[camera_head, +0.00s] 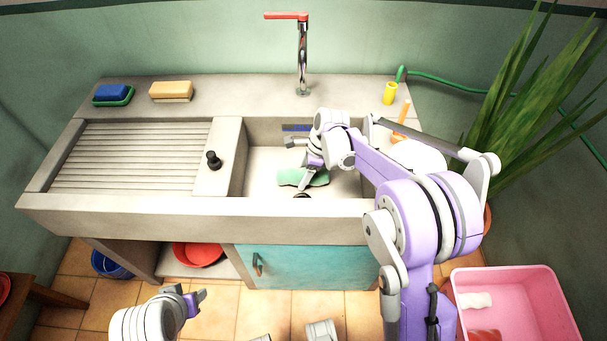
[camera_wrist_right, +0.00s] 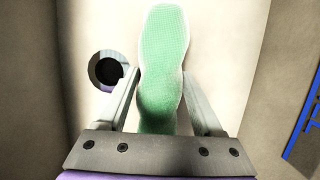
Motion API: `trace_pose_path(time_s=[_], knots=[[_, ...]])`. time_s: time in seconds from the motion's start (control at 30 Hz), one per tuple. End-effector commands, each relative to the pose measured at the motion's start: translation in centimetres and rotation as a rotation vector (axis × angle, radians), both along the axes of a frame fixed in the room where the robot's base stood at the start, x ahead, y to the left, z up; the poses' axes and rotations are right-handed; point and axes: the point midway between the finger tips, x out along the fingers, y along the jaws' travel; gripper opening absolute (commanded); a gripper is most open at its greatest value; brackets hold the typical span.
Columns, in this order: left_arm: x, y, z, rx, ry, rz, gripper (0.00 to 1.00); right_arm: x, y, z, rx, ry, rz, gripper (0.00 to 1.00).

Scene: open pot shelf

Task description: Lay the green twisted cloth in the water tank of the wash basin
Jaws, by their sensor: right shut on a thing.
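The green twisted cloth (camera_head: 290,177) is inside the water tank (camera_head: 262,190) of the wash basin, on the right half of the sink unit. In the right wrist view the cloth (camera_wrist_right: 165,45) lies lengthwise between the fingers, its far end wider. My right gripper (camera_head: 307,184) reaches down into the tank and is shut on the cloth. Whether the cloth touches the tank floor I cannot tell. My left gripper (camera_head: 195,301) is low at the front left, away from the basin; its jaw opening is unclear.
A dark round drain (camera_wrist_right: 108,70) lies left of the cloth in the wrist view. The tap (camera_head: 302,60) stands behind the tank. A black knob (camera_head: 213,160) sits beside the ribbed washboard (camera_head: 135,155). A pink tub (camera_head: 520,300) is on the floor at right.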

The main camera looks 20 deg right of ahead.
Motion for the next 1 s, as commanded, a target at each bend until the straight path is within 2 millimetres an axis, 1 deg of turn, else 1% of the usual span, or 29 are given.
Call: trace_pose_path(time_s=[0.2,0.33,0.37,0.5,0.53,0.83,0.93,1.0], knots=[[0.0,0.0,0.0,0.000,0.000,0.000,0.50,0.0,0.0,0.0,0.000,0.000,0.000,0.00],[0.0,0.0,-0.3,0.000,0.001,0.000,0.50,0.0,0.0,-0.4,0.000,0.000,0.000,0.00],[0.0,0.0,-0.3,0.000,0.001,0.000,0.50,0.0,0.0,-0.4,0.000,0.000,0.000,0.72],[0.0,0.0,-0.2,0.000,0.001,0.000,0.50,0.0,0.0,-0.3,0.000,0.000,0.000,0.97],[0.0,0.0,-0.2,0.000,0.001,0.000,0.50,0.0,0.0,-0.3,0.000,0.000,0.000,0.98],[0.0,0.0,-0.1,0.000,0.000,0.000,0.50,0.0,0.0,-0.1,0.000,0.000,0.000,0.98],[0.0,0.0,0.2,0.000,-0.001,0.000,0.50,-0.1,-0.2,0.7,0.000,0.000,-0.001,0.98],[0.0,0.0,0.3,0.000,-0.001,0.000,0.50,-0.2,-0.5,1.8,0.000,0.000,-0.001,0.98]])
